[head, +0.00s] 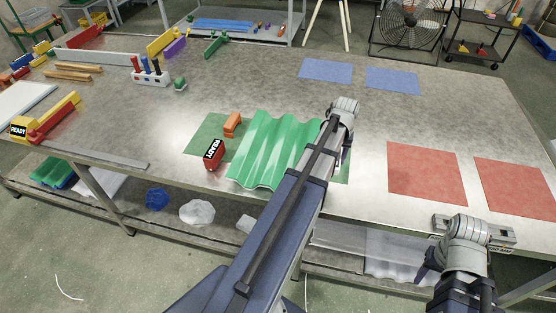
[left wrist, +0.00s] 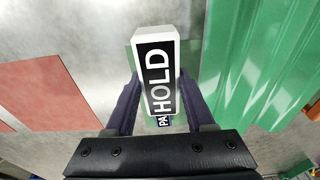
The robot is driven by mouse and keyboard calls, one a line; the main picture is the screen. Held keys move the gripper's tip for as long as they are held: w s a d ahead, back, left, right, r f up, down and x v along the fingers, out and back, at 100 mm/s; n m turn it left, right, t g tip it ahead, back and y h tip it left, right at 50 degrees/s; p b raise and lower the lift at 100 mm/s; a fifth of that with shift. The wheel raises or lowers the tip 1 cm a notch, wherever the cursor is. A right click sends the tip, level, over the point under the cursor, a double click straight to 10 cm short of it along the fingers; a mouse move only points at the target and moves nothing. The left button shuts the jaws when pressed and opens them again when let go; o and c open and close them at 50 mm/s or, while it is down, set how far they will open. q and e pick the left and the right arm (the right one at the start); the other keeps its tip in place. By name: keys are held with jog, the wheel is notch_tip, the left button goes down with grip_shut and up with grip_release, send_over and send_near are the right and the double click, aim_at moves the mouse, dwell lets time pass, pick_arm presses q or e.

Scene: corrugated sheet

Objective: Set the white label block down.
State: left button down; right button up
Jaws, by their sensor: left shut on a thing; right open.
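The white label block (left wrist: 155,40) has a black face reading HOLD and sits between the two dark fingers of my left gripper (left wrist: 154,98), which is shut on it. Green mat shows around the block, beside the green corrugated sheet (left wrist: 240,65). I cannot tell if the block touches the surface. In the head view my left arm hides the block and most of that gripper. The corrugated sheet (head: 272,150) lies on the green mat (head: 203,137) there. My right gripper (head: 426,268) is open and empty off the table's front edge, at lower right.
Red mats (head: 425,172) lie to the right, blue mats (head: 327,70) behind. The table (head: 270,85) is bare between the sheet and blue mats.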

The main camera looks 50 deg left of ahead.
pick_arm(q)
jog(key=shift+d, duration=0.1)
jog(key=shift+f+b, duration=0.35)
jog(key=shift+f, duration=0.1)
notch_tip(320, 180, down, 6)
jog(key=b, duration=0.5)
jog(key=shift+r+b, duration=0.25)
jog(key=shift+b, duration=0.05)
notch_tip(320, 180, down, 4)
jog(key=b, duration=0.3)
jog(key=shift+r+b, duration=0.1)
jog(key=shift+b, duration=0.25)
jog(key=shift+c, duration=1.3)
grip_release()
